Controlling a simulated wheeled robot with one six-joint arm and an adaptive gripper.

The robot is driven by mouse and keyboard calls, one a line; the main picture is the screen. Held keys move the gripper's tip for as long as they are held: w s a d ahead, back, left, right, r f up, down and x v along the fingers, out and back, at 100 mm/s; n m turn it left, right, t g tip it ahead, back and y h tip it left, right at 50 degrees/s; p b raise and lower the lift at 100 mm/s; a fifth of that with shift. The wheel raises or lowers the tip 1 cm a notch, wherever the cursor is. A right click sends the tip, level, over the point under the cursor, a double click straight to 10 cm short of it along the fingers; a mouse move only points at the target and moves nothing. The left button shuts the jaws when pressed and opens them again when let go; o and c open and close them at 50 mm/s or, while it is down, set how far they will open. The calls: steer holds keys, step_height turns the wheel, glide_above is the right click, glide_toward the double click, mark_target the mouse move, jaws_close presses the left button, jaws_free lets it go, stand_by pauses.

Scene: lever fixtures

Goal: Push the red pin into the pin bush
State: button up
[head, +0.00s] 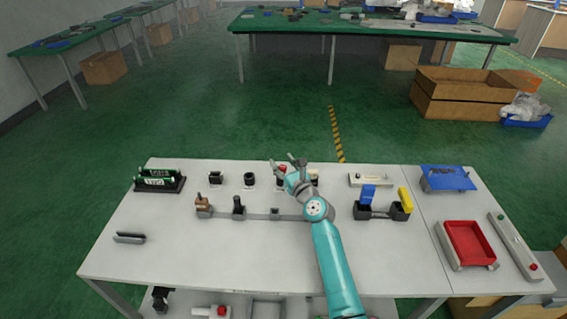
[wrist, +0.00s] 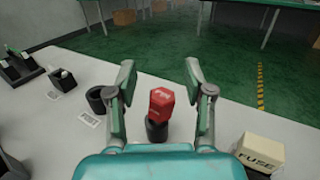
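The red pin (wrist: 161,102) stands upright in a dark round bush (wrist: 157,131) on the white table, centred between my fingers in the wrist view. Its red top stands well above the bush. In the head view the red pin (head: 282,169) shows just beside my gripper (head: 288,163), partly hidden by it. My gripper (wrist: 160,80) is open, with one finger to each side of the pin and no visible contact.
A cream block marked FUSE (wrist: 262,150) stands to the right of the pin, and a black ring (wrist: 96,100) to the left. Lever fixtures (head: 239,206) stand on the table nearer me. A red tray (head: 440,232) lies at the right.

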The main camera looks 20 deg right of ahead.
steer(key=f, duration=0.2)
steer(key=s+f, duration=0.1)
steer(key=shift+a+f+g, duration=0.3)
steer(key=shift+a, duration=0.05)
steer(key=shift+s+d+r, duration=0.1)
steer(key=shift+s+d, duration=0.05)
steer(key=shift+s, duration=0.4)
steer(key=s, duration=0.1)
steer(key=s+d+r, duration=0.1)
steer(key=s, duration=0.1)
steer(key=s+r, duration=0.1)
steer(key=s, duration=0.1)
steer(key=shift+d, duration=0.35)
steer(key=shift+s+d+r, duration=0.2)
steer(key=shift+s, duration=0.2)
steer(key=shift+r, duration=0.25)
steer(key=shift+c, duration=0.3)
